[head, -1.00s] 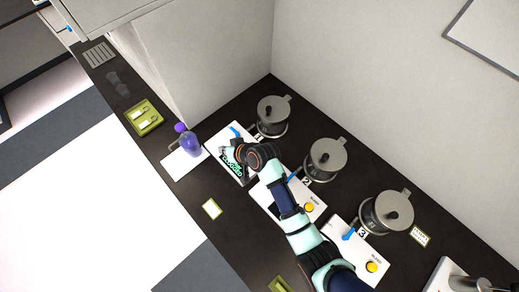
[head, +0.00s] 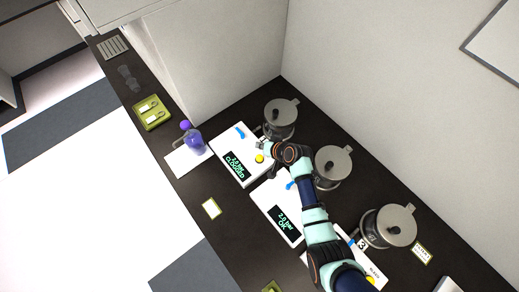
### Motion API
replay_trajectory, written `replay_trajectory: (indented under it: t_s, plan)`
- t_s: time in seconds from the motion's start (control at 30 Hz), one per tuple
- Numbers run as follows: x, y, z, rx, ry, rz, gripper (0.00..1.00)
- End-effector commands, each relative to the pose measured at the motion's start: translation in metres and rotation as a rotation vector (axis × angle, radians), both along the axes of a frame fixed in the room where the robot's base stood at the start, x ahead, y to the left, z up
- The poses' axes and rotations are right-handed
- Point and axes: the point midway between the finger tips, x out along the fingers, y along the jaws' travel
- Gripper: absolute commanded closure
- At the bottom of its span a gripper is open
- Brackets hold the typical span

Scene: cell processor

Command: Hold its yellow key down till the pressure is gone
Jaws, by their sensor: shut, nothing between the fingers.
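The first white processor unit (head: 222,143) has a dark display (head: 236,166) that appears to read 2.0 bar CLOGGED. Its yellow key (head: 259,158) is fully visible at the unit's right end. A blue lever (head: 240,132) lies near its back edge. My gripper (head: 263,144) is shut and empty just behind the yellow key, near the lidded pot (head: 281,119). It looks apart from the key; its height above the unit is hard to tell.
The second unit's display (head: 287,222) appears to read 2.0 bar OK; my arm hides its key. More pots (head: 331,168) (head: 388,226) line the wall. The front counter is mostly clear.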

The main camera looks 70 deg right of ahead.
Motion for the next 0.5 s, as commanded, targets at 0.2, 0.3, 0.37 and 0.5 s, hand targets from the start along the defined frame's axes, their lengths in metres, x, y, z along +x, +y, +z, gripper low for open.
replay_trajectory:
  t_s: [0.2,0.3,0.37,0.5]
  plan:
    - [0.0,0.0,-0.032,0.001,0.0,0.001,1.0]
    - [0.0,0.0,-0.047,0.001,0.0,0.0,1.0]
    - [0.0,0.0,-0.056,0.001,0.0,0.001,1.0]
    - [0.0,0.0,-0.075,0.0,0.001,0.001,1.0]
